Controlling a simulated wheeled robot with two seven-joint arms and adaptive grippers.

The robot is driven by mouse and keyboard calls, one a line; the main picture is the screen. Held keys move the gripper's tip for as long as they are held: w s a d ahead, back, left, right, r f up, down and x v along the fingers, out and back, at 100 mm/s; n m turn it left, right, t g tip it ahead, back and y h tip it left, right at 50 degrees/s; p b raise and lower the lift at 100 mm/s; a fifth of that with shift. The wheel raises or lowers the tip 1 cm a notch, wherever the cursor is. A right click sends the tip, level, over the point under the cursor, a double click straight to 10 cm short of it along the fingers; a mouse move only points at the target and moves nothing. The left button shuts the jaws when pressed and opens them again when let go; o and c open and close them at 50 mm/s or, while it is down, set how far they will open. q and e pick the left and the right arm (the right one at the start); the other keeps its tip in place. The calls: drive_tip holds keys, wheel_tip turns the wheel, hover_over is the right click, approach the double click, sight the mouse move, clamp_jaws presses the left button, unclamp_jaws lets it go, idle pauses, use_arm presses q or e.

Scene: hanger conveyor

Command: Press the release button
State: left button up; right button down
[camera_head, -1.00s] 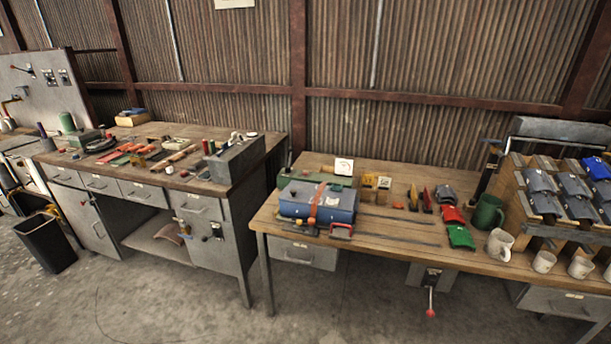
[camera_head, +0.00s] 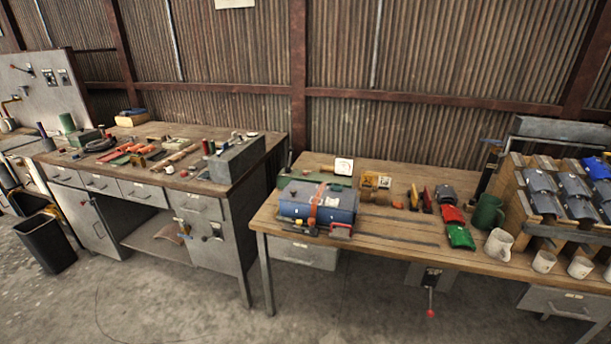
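No release button can be made out for certain. A small box (camera_head: 432,278) with a dark face hangs under the front of the right workbench, and a rod with a red ball end (camera_head: 430,312) points down from it. On the far left, a grey upright panel (camera_head: 42,88) carries small dark switch-like fittings (camera_head: 63,76), too small to read. Neither of my grippers shows in the head view.
A cluttered left bench (camera_head: 215,222) and a black bin (camera_head: 46,243) stand left. The floor (camera_head: 170,310) in front is clear.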

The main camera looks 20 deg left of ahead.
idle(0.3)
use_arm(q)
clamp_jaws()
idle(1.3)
